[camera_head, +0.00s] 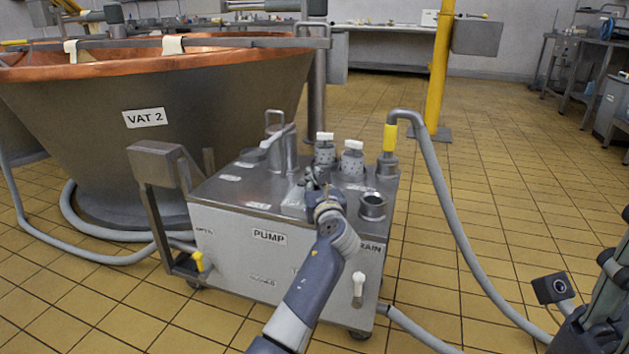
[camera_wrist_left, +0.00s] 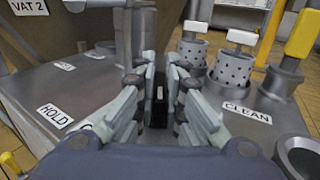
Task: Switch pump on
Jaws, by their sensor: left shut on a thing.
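The pump unit is a grey metal box on wheels with a PUMP label (camera_head: 269,238) on its front. My left gripper (camera_head: 312,184) is at its top, near the front edge. In the left wrist view my left gripper (camera_wrist_left: 159,84) has its fingers closed around a small black part with a pale mark (camera_wrist_left: 160,94), which looks like a switch. The fingers hide most of this part, so its position cannot be read. At the lower right edge a dark part of my right arm (camera_head: 590,325) shows, cut off by the frame; its jaw state cannot be made out.
Two white-capped perforated cylinders (camera_head: 351,160), an open metal socket (camera_head: 372,206) and a grey hose with a yellow collar (camera_head: 390,138) stand close by on the pump top. The copper-rimmed VAT 2 (camera_head: 200,95) is behind left. Tiled floor (camera_head: 500,190) to the right is mostly free.

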